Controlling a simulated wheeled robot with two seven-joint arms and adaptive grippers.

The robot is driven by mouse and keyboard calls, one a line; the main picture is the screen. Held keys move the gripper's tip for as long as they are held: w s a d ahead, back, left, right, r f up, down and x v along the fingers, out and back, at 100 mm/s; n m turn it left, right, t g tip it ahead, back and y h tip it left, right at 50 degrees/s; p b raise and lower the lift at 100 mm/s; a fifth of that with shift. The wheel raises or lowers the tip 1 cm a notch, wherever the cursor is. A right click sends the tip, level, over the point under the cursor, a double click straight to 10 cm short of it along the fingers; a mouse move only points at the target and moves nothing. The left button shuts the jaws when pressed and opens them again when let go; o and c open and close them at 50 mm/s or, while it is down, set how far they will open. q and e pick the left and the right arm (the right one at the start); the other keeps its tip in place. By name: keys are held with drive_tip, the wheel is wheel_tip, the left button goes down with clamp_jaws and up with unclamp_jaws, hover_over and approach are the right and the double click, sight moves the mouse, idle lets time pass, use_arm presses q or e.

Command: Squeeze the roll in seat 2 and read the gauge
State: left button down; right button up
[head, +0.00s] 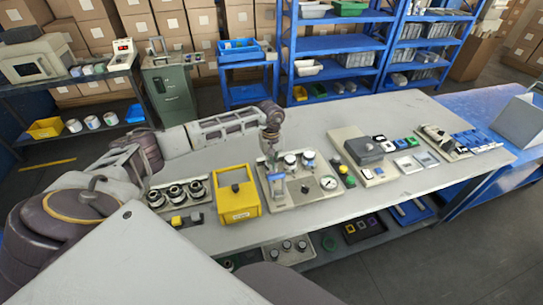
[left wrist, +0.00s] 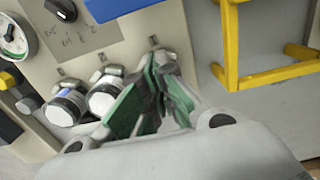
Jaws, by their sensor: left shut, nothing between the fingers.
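A grey panel (head: 283,203) on the table carries a round gauge (head: 328,183) at its right. Two white rolls with dark rims show in a row at its back, a middle roll (head: 290,160) and a right roll (head: 308,155). The left wrist view shows these from the other side, as a near roll (left wrist: 103,98) and a far roll (left wrist: 66,106), with the gauge (left wrist: 15,40) cut by the frame edge. My left gripper (head: 270,150) is shut and empty beside them, over the row's left end. Its green pads (left wrist: 155,92) hide the spot beneath. The gauge reading is too small to tell.
A yellow frame box (head: 238,200) stands left of the panel, close to my left gripper. A rack of dark cylinders (head: 176,194) is farther left. A dark grey block (head: 362,150) on a tray is to the right. The table's back strip (head: 330,112) is clear.

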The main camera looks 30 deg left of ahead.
use_arm(q)
drive_tip(key=shift+s+d+r+p, duration=0.45)
drive_tip(key=shift+s+d, duration=0.15)
drive_tip(key=shift+d, duration=0.1)
drive_tip(key=shift+s+d+r+p, duration=0.4)
drive_tip(key=shift+s+d, duration=0.15)
drive_tip(key=shift+d, duration=0.1)
